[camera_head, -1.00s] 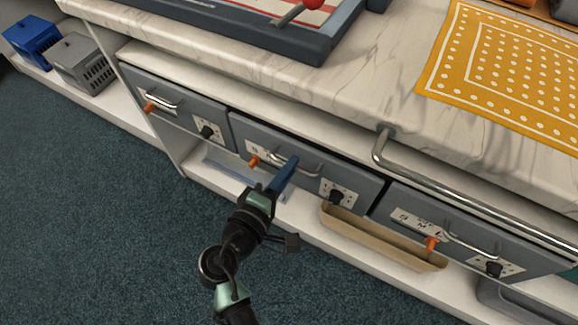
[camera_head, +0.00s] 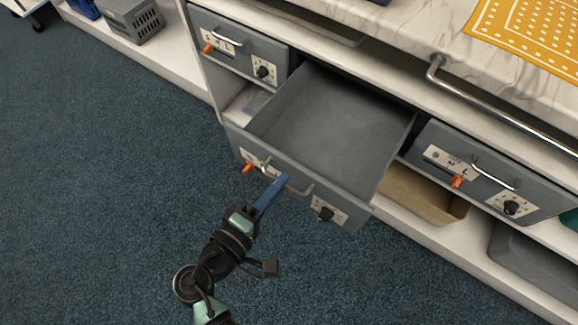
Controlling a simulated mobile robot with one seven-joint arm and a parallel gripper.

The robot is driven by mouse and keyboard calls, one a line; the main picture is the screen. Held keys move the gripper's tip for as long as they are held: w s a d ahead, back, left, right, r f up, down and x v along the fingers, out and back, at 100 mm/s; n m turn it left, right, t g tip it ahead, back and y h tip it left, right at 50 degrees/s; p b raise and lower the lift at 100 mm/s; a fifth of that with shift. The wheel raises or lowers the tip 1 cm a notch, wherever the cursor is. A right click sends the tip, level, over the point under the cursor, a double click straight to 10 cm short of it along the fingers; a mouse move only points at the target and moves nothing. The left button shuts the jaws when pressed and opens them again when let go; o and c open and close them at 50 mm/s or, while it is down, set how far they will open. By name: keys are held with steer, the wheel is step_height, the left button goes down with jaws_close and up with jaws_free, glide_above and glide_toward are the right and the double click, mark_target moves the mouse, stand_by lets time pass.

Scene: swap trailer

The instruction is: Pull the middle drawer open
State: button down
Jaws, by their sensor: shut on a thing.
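The middle drawer (camera_head: 330,130) is pulled well out from the counter, and its grey interior looks empty. Its front carries a metal handle (camera_head: 301,190), an orange lever (camera_head: 249,168) and a black knob (camera_head: 325,214). My gripper (camera_head: 277,183) comes from below with its blue fingers at the handle, shut on it. The fingers hide part of the handle. The left drawer (camera_head: 240,52) and the right drawer (camera_head: 485,170) are closed.
A metal rail (camera_head: 490,105) runs along the counter's front edge. A tan bin (camera_head: 420,195) and a grey bin (camera_head: 535,258) stand on the lower shelf. A grey basket (camera_head: 132,18) is at the upper left. Open carpet (camera_head: 90,170) lies at the left.

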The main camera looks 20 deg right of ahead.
steer(key=shift+s+a, duration=0.45)
steer(key=shift+a, duration=0.15)
steer(key=c, duration=0.9)
jaws_free()
steer(key=shift+a, duration=0.1)
steer(key=p+v, duration=0.2)
steer(key=v, duration=1)
steer(key=shift+s+a+r, duration=0.1)
steer(key=shift+s+a, duration=0.2)
